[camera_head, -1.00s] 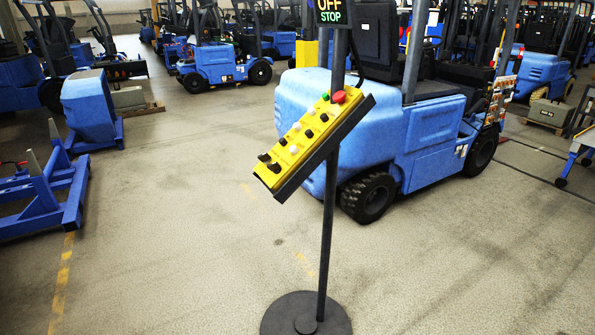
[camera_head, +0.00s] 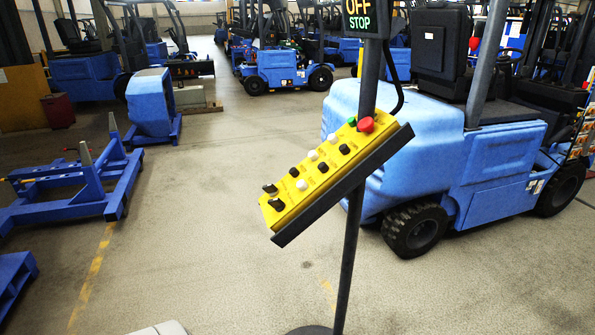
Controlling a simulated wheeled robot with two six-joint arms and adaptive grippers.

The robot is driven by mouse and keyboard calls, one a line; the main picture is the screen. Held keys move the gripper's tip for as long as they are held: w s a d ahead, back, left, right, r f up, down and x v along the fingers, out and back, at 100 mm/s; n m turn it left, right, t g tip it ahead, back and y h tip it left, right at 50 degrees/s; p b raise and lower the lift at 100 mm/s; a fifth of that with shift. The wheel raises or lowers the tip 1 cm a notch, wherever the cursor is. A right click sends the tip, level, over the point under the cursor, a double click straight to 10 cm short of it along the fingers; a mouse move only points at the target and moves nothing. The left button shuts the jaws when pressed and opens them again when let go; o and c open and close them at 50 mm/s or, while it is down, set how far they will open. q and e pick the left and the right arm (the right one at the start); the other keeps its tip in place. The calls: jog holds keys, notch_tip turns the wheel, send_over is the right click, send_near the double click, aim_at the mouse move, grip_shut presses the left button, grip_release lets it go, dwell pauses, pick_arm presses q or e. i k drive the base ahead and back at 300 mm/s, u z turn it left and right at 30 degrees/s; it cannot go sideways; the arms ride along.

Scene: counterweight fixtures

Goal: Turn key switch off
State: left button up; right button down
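A yellow control panel (camera_head: 318,172) is mounted at a tilt on a dark post (camera_head: 350,245) in the middle of the view. It carries a red mushroom button (camera_head: 366,124), a green button (camera_head: 351,121) and several black and white knobs or buttons. Two dark knob-like parts sit at its lower left end, the upper one (camera_head: 270,189) and the lower one (camera_head: 277,204). One may be the key switch, but they are too small to tell which, or how it is turned. A sign (camera_head: 360,18) above reads OFF and STOP. Neither gripper is in view.
A blue forklift (camera_head: 440,140) stands close behind the panel on the right. A blue frame (camera_head: 75,185) lies on the floor at left, with a blue pallet-like piece (camera_head: 14,280) nearer. The concrete floor (camera_head: 200,240) left of the post is clear.

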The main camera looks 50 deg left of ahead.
aim_at(273, 191)
jog(key=u, duration=0.55)
jog(key=i, duration=1.1)
jog(key=u, duration=0.75)
